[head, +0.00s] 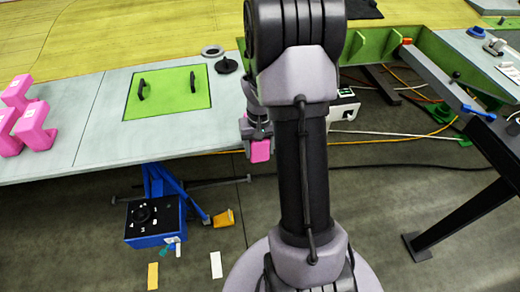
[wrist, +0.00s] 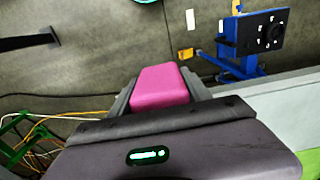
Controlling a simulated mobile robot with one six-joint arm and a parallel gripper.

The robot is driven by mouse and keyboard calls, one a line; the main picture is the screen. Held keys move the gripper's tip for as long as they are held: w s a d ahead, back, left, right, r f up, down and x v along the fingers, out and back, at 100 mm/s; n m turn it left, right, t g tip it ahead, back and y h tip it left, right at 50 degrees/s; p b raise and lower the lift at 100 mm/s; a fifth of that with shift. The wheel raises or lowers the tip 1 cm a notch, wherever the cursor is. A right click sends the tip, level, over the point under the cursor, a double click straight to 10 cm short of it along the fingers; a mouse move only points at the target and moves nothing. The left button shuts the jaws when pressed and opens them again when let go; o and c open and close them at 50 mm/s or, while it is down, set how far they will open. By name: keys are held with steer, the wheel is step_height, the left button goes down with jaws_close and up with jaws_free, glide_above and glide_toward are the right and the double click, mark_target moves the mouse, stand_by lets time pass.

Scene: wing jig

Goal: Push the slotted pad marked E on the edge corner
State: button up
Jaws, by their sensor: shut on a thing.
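My gripper (head: 258,137) is shut on a pink pad (head: 260,151) and holds it beside the right end of the grey panel edge (head: 215,148). In the wrist view the same pad (wrist: 160,87) sits between the two fingers. No letter or slot shows on the held pad, so I cannot tell its marking. The edge corner lies close to my gripper and is partly hidden by it. In the head view I cannot tell whether the pad touches the edge. In the wrist view the grey panel (wrist: 280,108) is to the right, apart from the pad.
Several pink pads with white labels (head: 32,125) stand on the panel at the far left. A green hatch with two black handles (head: 168,92) lies on the panel. A blue stand (head: 155,218) is below. Cables (head: 400,165) and a black-legged table (head: 465,215) are on the right.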

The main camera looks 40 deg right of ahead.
steer(key=shift+w+d, duration=0.1)
steer(key=o, duration=1.6)
steer(key=shift+w, duration=0.15)
step_height(320, 180, up, 17)
steer(key=p, duration=0.4)
steer(key=shift+r, duration=0.2)
